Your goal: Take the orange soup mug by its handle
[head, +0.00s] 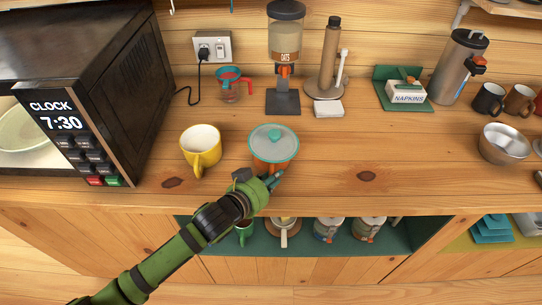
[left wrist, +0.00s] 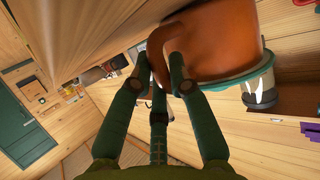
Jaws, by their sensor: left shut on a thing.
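The orange soup mug (head: 262,166) stands near the front of the wooden counter, with a grey lid rimmed in teal (head: 274,143) on top. My left gripper (head: 268,181) is at the mug's near side, with its arm reaching in from the lower left. In the left wrist view, the orange mug body (left wrist: 228,38) fills the upper right. Its curved handle (left wrist: 157,42) comes down between the green fingers of my left gripper (left wrist: 160,66), which are shut on it. The fingers hide part of the handle. My right gripper is in neither view.
A yellow mug (head: 201,146) stands close to the left, beside the black microwave (head: 125,80). A cereal dispenser (head: 285,50) and a napkin box (head: 406,92) stand behind. A metal bowl (head: 503,144) is at the right. The counter right of the soup mug is clear.

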